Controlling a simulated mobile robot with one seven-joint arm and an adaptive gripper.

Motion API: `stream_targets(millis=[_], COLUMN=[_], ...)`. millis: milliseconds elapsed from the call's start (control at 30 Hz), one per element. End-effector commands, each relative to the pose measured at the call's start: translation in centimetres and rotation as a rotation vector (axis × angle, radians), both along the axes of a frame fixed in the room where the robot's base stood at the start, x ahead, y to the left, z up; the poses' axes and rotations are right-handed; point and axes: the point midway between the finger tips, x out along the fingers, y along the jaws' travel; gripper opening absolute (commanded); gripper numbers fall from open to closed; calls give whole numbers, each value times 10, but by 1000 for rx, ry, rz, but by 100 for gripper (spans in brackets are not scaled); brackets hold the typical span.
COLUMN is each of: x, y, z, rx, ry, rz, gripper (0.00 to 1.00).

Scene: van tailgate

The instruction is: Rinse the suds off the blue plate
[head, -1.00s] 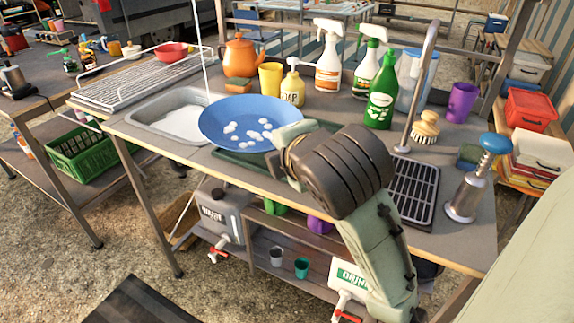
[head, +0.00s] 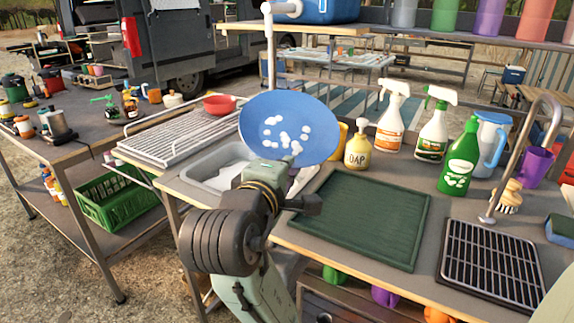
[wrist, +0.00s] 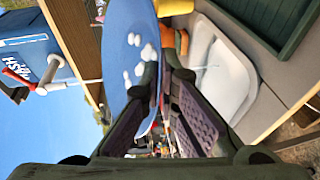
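The blue plate (head: 262,112) is tilted steeply, its face with several white suds patches (head: 275,132) toward the head camera. My gripper (head: 288,164) is shut on its lower rim and holds it above the counter, by the right side of the wash basin (head: 208,168). In the wrist view the plate (wrist: 118,35) sits between my finger pads (wrist: 160,95), suds showing. A blue container marked WASH (wrist: 62,72), with a red-handled tap and white spout (wrist: 52,78), shows there. In the head view a blue container (head: 318,10) and white pipe (head: 286,9) are above the plate.
A dish rack (head: 180,135) with a red bowl (head: 220,104) lies left of the basin. A green draining mat (head: 365,215) is bare. A soap bottle (head: 358,150), spray bottles (head: 390,120) and a green bottle (head: 460,160) stand behind it. A bent faucet (head: 515,150) rises at right.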

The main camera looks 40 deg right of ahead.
Motion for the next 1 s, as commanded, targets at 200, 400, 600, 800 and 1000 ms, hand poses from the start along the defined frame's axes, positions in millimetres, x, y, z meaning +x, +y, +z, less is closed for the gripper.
stream_targets(millis=[200, 400, 600, 800, 1000], x=[2, 16, 34, 53, 71], y=[-1, -6, -12, -18, -24], z=[2, 1, -9, -13, -17], rx=[-6, -3, -7, -7, -7], ry=[-15, -12, -15, -15, -16], rz=[-27, -27, -26, -26, -26], gripper=[0, 0, 0, 0, 0])
